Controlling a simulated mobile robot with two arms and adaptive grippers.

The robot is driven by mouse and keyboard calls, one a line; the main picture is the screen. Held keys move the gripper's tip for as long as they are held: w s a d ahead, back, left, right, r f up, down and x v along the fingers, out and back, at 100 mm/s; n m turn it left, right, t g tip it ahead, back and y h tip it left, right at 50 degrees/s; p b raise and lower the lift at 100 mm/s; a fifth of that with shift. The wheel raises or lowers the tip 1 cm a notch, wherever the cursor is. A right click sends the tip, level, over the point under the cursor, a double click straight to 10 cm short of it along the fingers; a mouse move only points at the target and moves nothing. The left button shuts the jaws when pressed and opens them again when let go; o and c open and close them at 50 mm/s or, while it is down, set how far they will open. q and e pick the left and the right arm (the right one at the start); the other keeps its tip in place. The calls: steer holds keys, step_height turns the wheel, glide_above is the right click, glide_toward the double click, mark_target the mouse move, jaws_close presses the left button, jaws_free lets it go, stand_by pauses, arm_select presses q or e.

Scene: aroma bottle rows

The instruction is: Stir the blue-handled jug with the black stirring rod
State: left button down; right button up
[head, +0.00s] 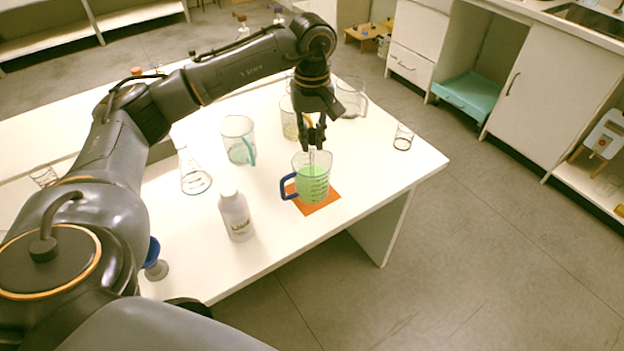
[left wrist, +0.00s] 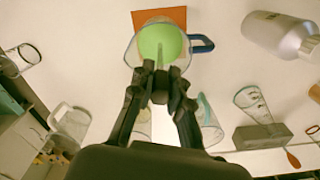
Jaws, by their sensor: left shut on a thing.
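The blue-handled jug (head: 312,182) stands upright on an orange mat near the table's front edge and holds green liquid. It also shows in the left wrist view (left wrist: 157,44), with its blue handle to the right. My left gripper (head: 315,137) is directly above the jug and shut on the stirring rod (head: 311,157). The rod's dark upper part sits between the fingers; its thin lower part looks pale and points down into the jug, over the green liquid in the left wrist view (left wrist: 160,57). The rod's exact tip is hard to make out. My right gripper is out of view.
A white bottle (head: 236,214) and a conical flask (head: 193,172) stand left of the jug. A teal-handled jug (head: 239,140), a yellow-handled jug (head: 291,119) and another clear jug (head: 350,97) stand behind. A small beaker (head: 403,137) is at right. The orange mat (head: 322,204) lies beneath the blue-handled jug.

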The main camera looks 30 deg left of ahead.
arm_select(q)
steer(key=shift+r+p, duration=2.7)
steer(key=shift+r, duration=1.55)
steer(key=shift+d+f, duration=0.1)
